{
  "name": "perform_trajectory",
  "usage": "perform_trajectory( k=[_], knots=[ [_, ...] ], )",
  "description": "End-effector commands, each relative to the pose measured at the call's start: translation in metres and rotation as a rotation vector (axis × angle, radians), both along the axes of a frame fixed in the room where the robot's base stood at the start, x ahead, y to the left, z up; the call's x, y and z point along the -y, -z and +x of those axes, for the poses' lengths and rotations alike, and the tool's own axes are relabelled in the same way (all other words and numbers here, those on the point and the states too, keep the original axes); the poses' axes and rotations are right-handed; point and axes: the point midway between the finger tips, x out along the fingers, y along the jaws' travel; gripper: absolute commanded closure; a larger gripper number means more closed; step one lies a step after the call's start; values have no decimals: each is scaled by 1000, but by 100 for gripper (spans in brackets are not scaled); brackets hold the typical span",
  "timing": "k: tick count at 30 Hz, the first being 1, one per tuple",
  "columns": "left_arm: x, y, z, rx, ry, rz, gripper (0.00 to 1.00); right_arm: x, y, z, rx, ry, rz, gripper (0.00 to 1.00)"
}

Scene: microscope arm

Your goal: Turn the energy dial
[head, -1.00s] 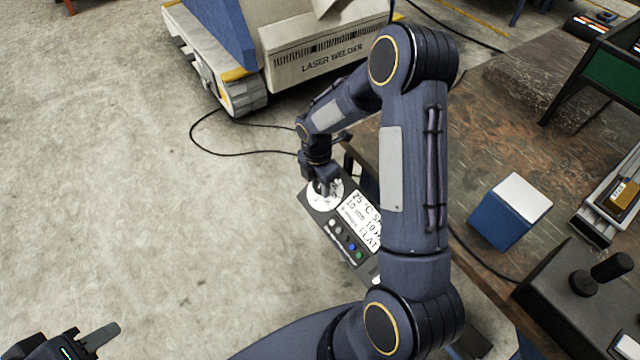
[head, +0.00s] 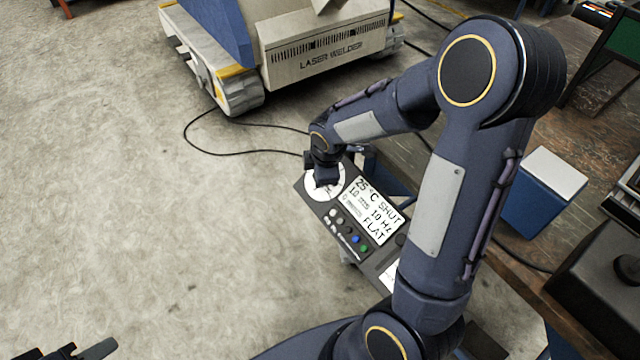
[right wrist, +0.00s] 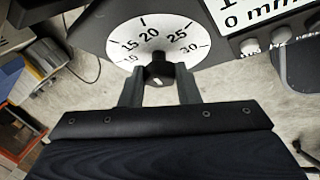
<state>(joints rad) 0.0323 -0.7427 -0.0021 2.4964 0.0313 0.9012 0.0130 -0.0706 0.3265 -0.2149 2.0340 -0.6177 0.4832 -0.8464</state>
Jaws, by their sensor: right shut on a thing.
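The energy dial is a white disc (head: 314,191) on a dark control panel (head: 377,262). In the right wrist view, the disc (right wrist: 168,50) bears numbers from 10 to 30 around a black knob (right wrist: 158,73). My right gripper (right wrist: 158,82) is shut on this knob, with one finger on each side. In the head view, my right gripper (head: 326,184) covers the knob and part of the disc. My left gripper (head: 84,350) shows only partly at the bottom left, away from the panel, and its opening is unclear.
The panel's screen (head: 371,209) reads 25 °C, SHUT, 10 Hz and FLAT. Coloured buttons (head: 355,239) sit beside it. A blue and white box (head: 543,190) stands on the brown table. A laser welder (head: 330,55) stands behind, its cable on the floor. The left floor is clear.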

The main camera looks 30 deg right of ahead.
Motion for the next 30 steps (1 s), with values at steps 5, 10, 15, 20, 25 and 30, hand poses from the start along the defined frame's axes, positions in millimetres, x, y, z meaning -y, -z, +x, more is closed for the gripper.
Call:
perform_trajectory(
  k=[5, 10, 15, 20, 25, 30],
  knots=[
    [0, 54, 0, 0, 0, 0, 64, -2, 11, -1, 106, 130, 8, 94],
    [0, 97, 0, 0, 0, 0, 64, -3, 13, -2, 198, 261, 16, 94],
    [0, 138, 0, 0, 0, 0, 64, -4, 13, -3, 286, 392, 24, 94],
    [0, 169, 0, 0, 0, 0, 64, -4, 12, -4, 358, 502, 29, 94],
    [0, 193, 0, 0, 0, 0, 64, -5, 10, -4, 421, 595, 33, 94],
    [0, 209, 0, 0, 0, 0, 64, -5, 8, -4, 464, 662, 36, 94]
  ],
)
